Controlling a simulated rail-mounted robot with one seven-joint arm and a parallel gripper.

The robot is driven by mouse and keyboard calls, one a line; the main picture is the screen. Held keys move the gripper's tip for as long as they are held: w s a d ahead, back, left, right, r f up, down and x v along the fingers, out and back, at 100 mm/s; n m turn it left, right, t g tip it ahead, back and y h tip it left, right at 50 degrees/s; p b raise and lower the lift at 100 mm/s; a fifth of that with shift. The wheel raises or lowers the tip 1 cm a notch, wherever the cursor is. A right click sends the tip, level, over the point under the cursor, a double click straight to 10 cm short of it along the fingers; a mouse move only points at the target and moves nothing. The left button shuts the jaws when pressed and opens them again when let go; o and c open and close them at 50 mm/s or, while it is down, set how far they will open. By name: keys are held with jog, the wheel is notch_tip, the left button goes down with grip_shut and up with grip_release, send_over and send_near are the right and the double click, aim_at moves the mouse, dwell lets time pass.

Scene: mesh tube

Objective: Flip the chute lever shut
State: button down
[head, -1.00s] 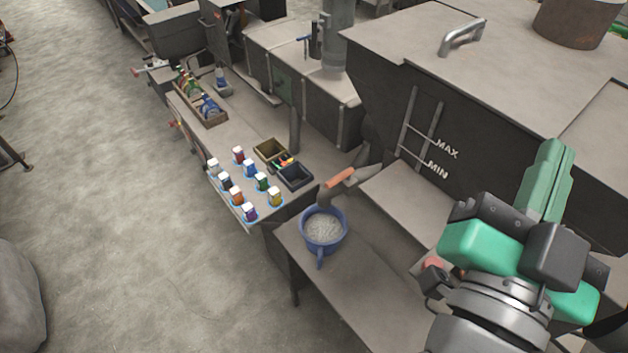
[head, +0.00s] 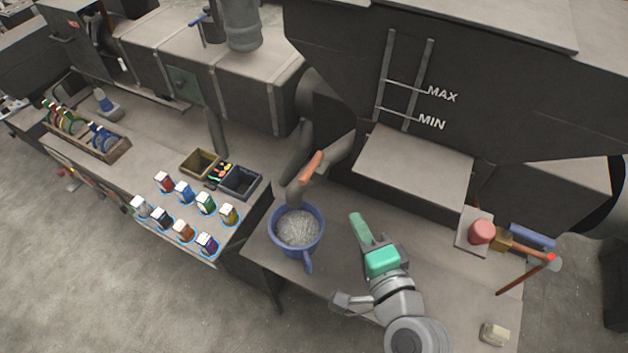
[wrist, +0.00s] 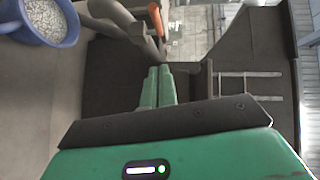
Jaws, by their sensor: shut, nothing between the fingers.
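The chute lever has an orange handle (head: 311,167) and sits on the grey chute pipe (head: 297,186) above the blue bucket. The lever also shows at the top of the wrist view (wrist: 158,22). The blue bucket (head: 317,237) holds grey pellets and stands under the chute mouth. My gripper (head: 358,218) is shut and empty, with its green fingers together. It is to the right of the bucket and apart from the lever. In the wrist view my fingertips (wrist: 159,72) point toward the chute, below the lever handle.
A large dark hopper marked MAX and MIN (head: 412,70) stands behind the chute. The bench (head: 330,275) is bare around the bucket. A red button (head: 482,231) and a hammer-like tool (head: 530,250) are at right. Several small bottles (head: 185,193) and two bins (head: 240,181) are at left.

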jog(key=p, duration=0.1)
send_near(311, 172)
jog(key=w+d, duration=0.2)
jog(key=w, duration=0.3)
jog(key=shift+w+a+f+p, duration=0.2)
jog(key=shift+w+a, duration=0.05)
jog(key=shift+a, duration=0.25)
jog(key=shift+w+a+f+p, duration=0.15)
jog(key=shift+w+a+f, duration=0.1)
jog(key=shift+a, duration=0.3)
jog(key=shift+w+a+f+p, duration=0.15)
jog(key=shift+w+a+p, duration=0.1)
jog(key=shift+a, duration=0.25)
